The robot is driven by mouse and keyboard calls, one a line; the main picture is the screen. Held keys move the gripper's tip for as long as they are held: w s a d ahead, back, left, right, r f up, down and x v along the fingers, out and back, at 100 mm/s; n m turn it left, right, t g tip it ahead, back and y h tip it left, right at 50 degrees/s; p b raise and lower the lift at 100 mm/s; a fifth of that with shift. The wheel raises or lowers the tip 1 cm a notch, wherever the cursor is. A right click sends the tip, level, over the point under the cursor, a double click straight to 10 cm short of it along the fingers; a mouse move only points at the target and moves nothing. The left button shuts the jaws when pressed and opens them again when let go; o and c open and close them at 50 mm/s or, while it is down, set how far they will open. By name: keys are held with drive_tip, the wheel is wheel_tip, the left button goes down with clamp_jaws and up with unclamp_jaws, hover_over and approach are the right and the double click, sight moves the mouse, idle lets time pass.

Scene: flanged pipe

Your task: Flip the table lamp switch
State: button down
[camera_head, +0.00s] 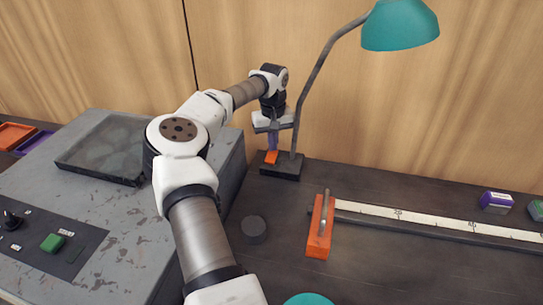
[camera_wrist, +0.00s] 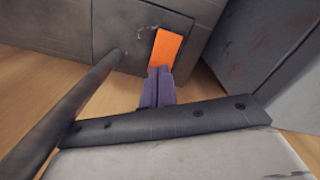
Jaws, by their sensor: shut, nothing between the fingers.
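The table lamp has a teal shade (camera_head: 400,25), a thin dark stem (camera_head: 305,95) and a dark block base (camera_head: 284,170). Its orange switch (camera_head: 271,157) is on top of the base, left of the stem. My gripper (camera_head: 272,147) is shut and empty, pointing down right at the switch. In the wrist view the purple fingertips (camera_wrist: 158,72) are together at the near edge of the orange switch (camera_wrist: 167,48). I cannot tell whether they touch it. The lamp stem (camera_wrist: 75,105) runs along the left of the wrist view.
A grey machine (camera_head: 100,220) with a green button (camera_head: 52,243) stands left of the lamp. An orange-handled ruler device (camera_head: 320,228) lies to the right on the dark table. A dark round puck (camera_head: 254,229) sits in front. A wooden wall (camera_head: 480,110) is close behind.

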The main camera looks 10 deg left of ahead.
drive_tip(key=shift+f, duration=0.5)
drive_tip(key=shift+r, duration=0.15)
drive_tip(key=shift+r+p, duration=2.75)
drive_tip(key=shift+r, duration=0.65)
